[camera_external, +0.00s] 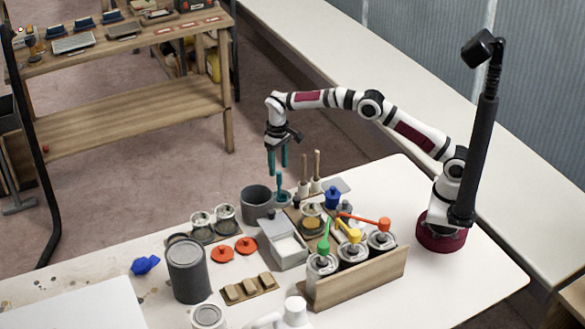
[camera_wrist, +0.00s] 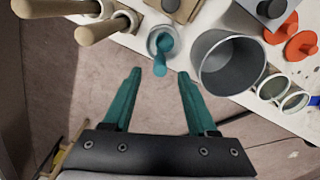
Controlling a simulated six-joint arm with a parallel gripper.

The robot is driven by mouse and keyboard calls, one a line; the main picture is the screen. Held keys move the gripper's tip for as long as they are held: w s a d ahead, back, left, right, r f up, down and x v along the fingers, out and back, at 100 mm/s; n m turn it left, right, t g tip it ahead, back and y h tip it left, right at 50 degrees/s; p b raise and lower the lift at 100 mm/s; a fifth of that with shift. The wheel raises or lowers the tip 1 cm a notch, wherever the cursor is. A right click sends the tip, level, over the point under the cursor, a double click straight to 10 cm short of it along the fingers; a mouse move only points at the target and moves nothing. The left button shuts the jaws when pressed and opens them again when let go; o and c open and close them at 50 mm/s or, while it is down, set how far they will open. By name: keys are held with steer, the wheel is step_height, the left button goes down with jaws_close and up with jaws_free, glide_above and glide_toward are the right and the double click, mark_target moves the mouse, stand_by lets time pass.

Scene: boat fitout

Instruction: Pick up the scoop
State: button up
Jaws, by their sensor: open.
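A teal scoop (camera_external: 280,187) stands handle up in a small clear cup (camera_external: 282,198) near the far edge of the white table. In the wrist view the scoop (camera_wrist: 163,46) leans out of the cup (camera_wrist: 153,40), its handle end toward me. My gripper (camera_external: 278,167) points down just above the scoop, with its teal fingers apart and nothing between them. In the wrist view the handle end shows close to the gap between the fingertips (camera_wrist: 159,74). I cannot tell whether it reaches between them. The scoop's lower end is hidden in the cup.
A grey bucket (camera_external: 257,204) stands close to the cup on the left. Wooden-handled tools (camera_external: 311,172) stand upright to the right. A grey bin (camera_external: 286,251) and a wooden rack (camera_external: 360,278) with cans are nearer the camera. Open floor lies beyond the table edge.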

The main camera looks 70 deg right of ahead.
mark_target(280, 183)
steer(key=f, duration=0.6)
steer(key=shift+s+a+f, duration=0.1)
steer(key=shift+s+f, duration=0.15)
steer(key=shift+f, duration=0.05)
jaws_close()
